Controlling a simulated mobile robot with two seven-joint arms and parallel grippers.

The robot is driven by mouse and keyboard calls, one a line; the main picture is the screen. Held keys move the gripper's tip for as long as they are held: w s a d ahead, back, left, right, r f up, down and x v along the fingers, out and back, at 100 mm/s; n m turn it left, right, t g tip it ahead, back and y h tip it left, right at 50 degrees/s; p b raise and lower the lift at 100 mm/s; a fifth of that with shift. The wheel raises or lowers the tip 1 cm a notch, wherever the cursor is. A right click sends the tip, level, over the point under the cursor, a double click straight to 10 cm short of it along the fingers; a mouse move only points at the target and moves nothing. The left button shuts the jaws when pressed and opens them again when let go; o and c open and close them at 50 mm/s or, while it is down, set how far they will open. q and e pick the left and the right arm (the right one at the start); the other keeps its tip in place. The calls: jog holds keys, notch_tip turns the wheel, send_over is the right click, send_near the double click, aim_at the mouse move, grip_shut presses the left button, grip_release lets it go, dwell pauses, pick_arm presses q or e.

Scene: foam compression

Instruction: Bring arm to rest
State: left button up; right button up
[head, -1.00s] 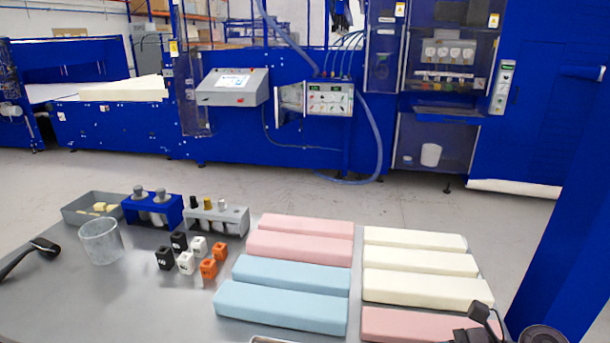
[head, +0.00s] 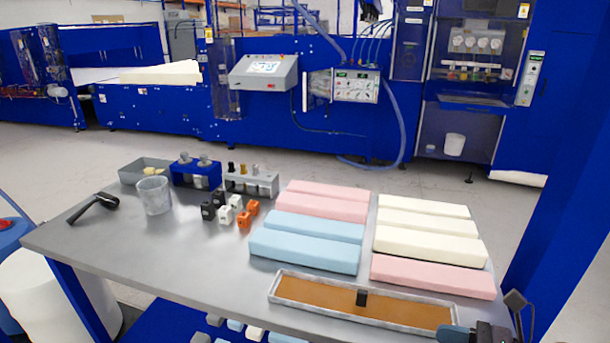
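Part of my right arm shows at the bottom right corner of the head view, with the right gripper (head: 480,334) cut off by the frame edge as dark and grey-blue parts. It is at the table's front right, just right of a long shallow tray (head: 285,296). Whether its fingers are open or shut cannot be made out. My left arm and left gripper are not in view.
The grey table (head: 130,240) holds blue foam (head: 305,250), pink foam (head: 430,277), cream foam (head: 430,243), small blocks (head: 228,212), a clear beaker (head: 154,196) and a black-handled tool (head: 95,207). The tray has a brown bottom and a small black piece (head: 362,298). A blue post (head: 565,220) stands right.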

jog(key=d+m+t+h, duration=0.45)
jog(key=m+h, duration=0.35)
jog(key=m, duration=0.8)
jog(key=d+m+t+h, duration=0.3)
jog(key=m+t+h, duration=0.35)
jog(key=m, duration=0.85)
jog(key=s+a+f+m+g, duration=0.2)
jog(key=s+f+m+g, duration=0.3)
jog(key=s+m+g, duration=0.3)
jog(key=s+a+f+m+g, duration=0.1)
jog(key=s+f+m+g, duration=0.55)
jog(key=s, duration=0.25)
jog(key=w+f+t, duration=0.7)
jog(key=f, duration=0.2)
jog(key=shift+w+a+f+t, duration=0.2)
jog(key=shift+w+f+t, duration=0.05)
jog(key=shift+w+t, duration=0.1)
